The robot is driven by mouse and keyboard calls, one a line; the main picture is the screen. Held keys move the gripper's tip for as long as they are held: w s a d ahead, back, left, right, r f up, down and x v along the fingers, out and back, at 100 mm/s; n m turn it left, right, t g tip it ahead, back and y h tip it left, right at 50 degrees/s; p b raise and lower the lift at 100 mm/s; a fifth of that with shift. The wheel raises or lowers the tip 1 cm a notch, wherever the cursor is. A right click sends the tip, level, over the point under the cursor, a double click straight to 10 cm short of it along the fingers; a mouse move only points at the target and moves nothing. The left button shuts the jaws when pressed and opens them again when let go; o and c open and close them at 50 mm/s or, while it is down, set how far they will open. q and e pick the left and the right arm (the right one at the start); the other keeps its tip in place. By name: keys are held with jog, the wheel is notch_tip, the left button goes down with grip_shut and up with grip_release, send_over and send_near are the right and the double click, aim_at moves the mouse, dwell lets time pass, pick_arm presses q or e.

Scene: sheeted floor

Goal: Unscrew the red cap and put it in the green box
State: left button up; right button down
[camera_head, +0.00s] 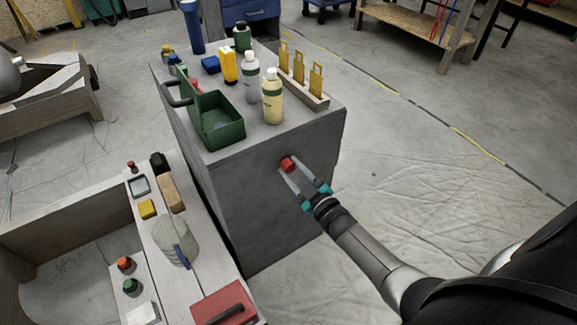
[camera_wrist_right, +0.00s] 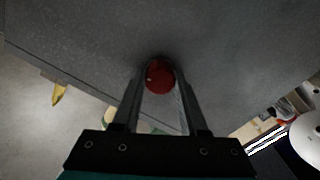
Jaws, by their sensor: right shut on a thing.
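The red cap (camera_head: 288,164) is on the side face of the grey block (camera_head: 262,205), near its upper right part. My right gripper (camera_head: 289,169) is shut on the red cap, with one finger on each side of it. In the right wrist view the red cap (camera_wrist_right: 160,76) sits between the fingertips (camera_wrist_right: 160,82), against the dark grey face. I cannot tell whether the cap is still threaded in. The green box (camera_head: 216,122) stands open on top of the grey block, at its left front, above and left of the cap. My left gripper is not in view.
Near the green box stand a cream bottle (camera_head: 272,97), a grey bottle (camera_head: 251,78) and a rack with yellow pieces (camera_head: 303,88). A lower bench (camera_head: 205,262) at left holds a jar (camera_head: 172,240) and a red case (camera_head: 224,304).

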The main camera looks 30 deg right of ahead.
jog(key=shift+n, duration=0.8)
jog(key=shift+c, duration=1.8)
grip_release()
jog(key=shift+c, duration=0.3)
jog(key=shift+c, duration=0.5)
